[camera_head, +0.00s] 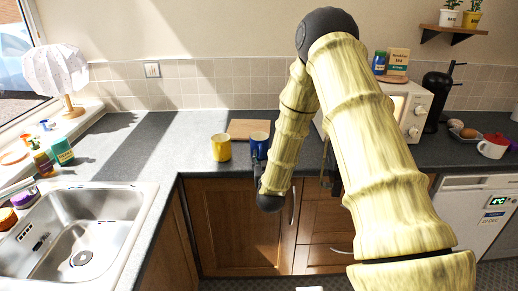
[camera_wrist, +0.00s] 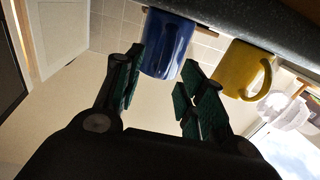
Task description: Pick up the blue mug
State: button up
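The blue mug (camera_head: 260,140) stands on the grey counter in the head view, at the front edge and partly hidden by my arm. In the wrist view the picture is turned over, and the blue mug (camera_wrist: 168,45) hangs from the counter at the top. My gripper (camera_wrist: 164,62) is open, with its two dark green fingers apart. The mug shows between and just beyond the fingertips; whether either finger touches it I cannot tell. In the head view my gripper (camera_head: 257,166) is small and mostly hidden, just in front of the mug.
A yellow mug (camera_head: 221,148) stands close to the left of the blue one; it also shows in the wrist view (camera_wrist: 242,70). A wooden board (camera_head: 247,128) lies behind them. A sink (camera_head: 75,230) is at left, a microwave (camera_head: 408,108) at right.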

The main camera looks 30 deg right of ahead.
aim_at(261, 154)
jog(key=shift+p+x, duration=1)
jog(key=shift+x, duration=1.55)
jog(key=shift+w+a, duration=0.1)
jog(key=shift+a, duration=0.1)
grip_shut()
